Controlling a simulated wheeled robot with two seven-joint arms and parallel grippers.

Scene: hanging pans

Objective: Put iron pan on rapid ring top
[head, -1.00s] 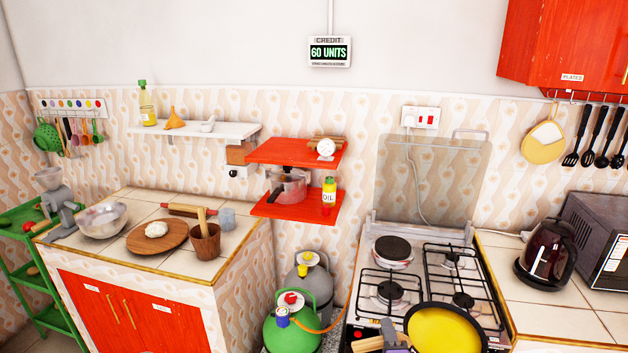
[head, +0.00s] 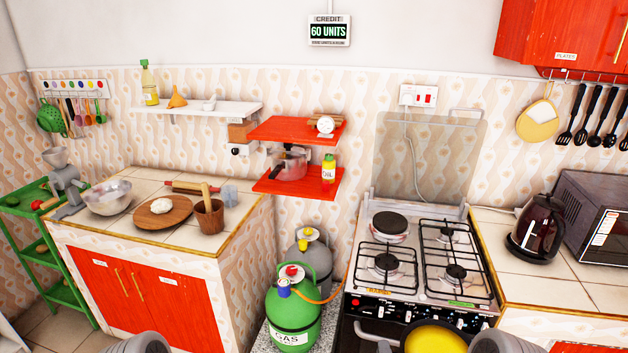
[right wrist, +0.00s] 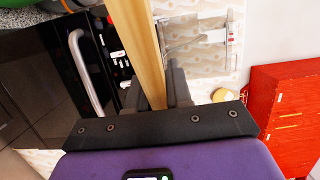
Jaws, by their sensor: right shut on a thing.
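The pan (head: 435,338), with a yellow inside and dark rim, shows only in part at the bottom edge of the head view, in front of the stove. The rapid ring (head: 389,222) is the solid dark round plate at the stove's back left; its top is bare. My right gripper (right wrist: 155,92) is shut on the pan's wooden handle (right wrist: 140,40), which runs up through the right wrist view. The pan's bowl is not clearly seen there. My left gripper is not in view.
The stove (head: 480,295) has several open burners with black grates, and a glass lid (head: 430,160) stands raised behind. A dark kettle (head: 538,228) and a microwave (head: 600,215) stand to the right. A green gas bottle (head: 290,312) stands left of the stove.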

